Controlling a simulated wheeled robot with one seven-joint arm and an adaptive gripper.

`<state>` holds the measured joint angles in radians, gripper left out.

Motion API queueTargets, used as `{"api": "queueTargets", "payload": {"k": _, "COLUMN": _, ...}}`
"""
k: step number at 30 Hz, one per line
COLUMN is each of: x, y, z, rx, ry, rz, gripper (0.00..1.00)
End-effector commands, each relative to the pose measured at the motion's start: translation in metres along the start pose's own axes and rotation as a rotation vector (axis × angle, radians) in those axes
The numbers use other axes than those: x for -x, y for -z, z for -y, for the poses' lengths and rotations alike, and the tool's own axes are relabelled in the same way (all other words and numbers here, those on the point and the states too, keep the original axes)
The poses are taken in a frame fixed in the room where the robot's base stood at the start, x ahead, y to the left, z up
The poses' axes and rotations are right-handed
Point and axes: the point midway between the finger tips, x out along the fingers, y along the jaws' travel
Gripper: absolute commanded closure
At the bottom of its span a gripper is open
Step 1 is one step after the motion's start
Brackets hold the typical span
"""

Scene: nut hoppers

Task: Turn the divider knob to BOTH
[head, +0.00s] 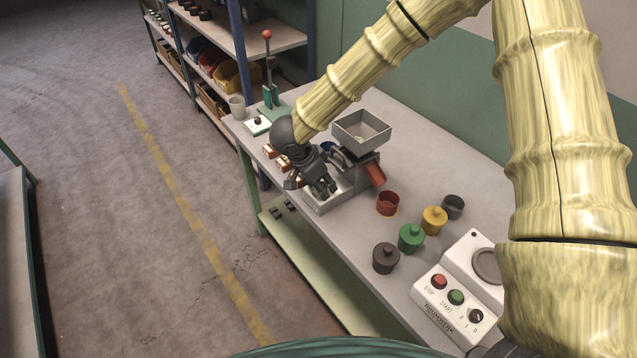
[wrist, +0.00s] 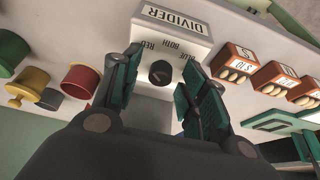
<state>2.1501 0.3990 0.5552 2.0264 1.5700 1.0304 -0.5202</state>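The divider box (wrist: 176,24) is light grey with a DIVIDER label and the words RED, BOTH and BLUE on its face. The knob (wrist: 160,73) is a small dark round one just below BOTH; I cannot tell where its pointer aims. My gripper (wrist: 161,58) is open, with one green-padded finger on each side of the knob and visible gaps between. In the head view my gripper (head: 324,187) is low over the front of the divider's pale base (head: 333,201) and hides the knob. A grey hopper (head: 362,130) stands above, with a red chute (head: 376,174).
A red cup (head: 387,203) stands right of the divider, near green (head: 411,237) and yellow (head: 434,219) lidded pots. Small orange-fronted bins (wrist: 236,58) lie on its other side. A white control box (head: 455,295) is at the near end of the bench.

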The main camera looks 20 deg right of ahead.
Motion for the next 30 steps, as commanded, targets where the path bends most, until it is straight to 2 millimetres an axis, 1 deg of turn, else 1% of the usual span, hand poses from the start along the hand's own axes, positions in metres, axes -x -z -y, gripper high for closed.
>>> {"api": "queueTargets", "payload": {"k": 1, "x": 0.000, "y": 0.000, "z": 0.000, "rx": 0.000, "ry": 0.000, "rz": 0.000, "gripper": 0.69}}
{"api": "queueTargets", "payload": {"k": 5, "x": 0.000, "y": 0.000, "z": 0.000, "rx": -0.001, "ry": 0.000, "rz": 0.000, "gripper": 0.93}}
{"api": "queueTargets", "payload": {"k": 6, "x": 0.000, "y": 0.000, "z": -0.001, "rx": 0.000, "ry": -0.001, "rz": 0.000, "gripper": 1.00}}
{"api": "queueTargets", "payload": {"k": 9, "x": 0.000, "y": 0.000, "z": -0.001, "rx": 0.000, "ry": -0.002, "rz": 0.000, "gripper": 1.00}}
{"api": "queueTargets", "payload": {"k": 10, "x": 0.002, "y": -0.007, "z": 0.002, "rx": 0.002, "ry": -0.002, "rz": 0.000, "gripper": 1.00}}
{"api": "queueTargets", "payload": {"k": 19, "x": 0.002, "y": 0.002, "z": -0.001, "rx": -0.051, "ry": -0.026, "rz": 0.000, "gripper": 1.00}}
{"api": "queueTargets", "payload": {"k": 23, "x": 0.002, "y": 0.003, "z": -0.002, "rx": -0.118, "ry": -0.055, "rz": -0.002, "gripper": 1.00}}
{"api": "queueTargets", "payload": {"k": 30, "x": 0.002, "y": 0.004, "z": -0.001, "rx": -0.297, "ry": -0.131, "rz": -0.003, "gripper": 1.00}}
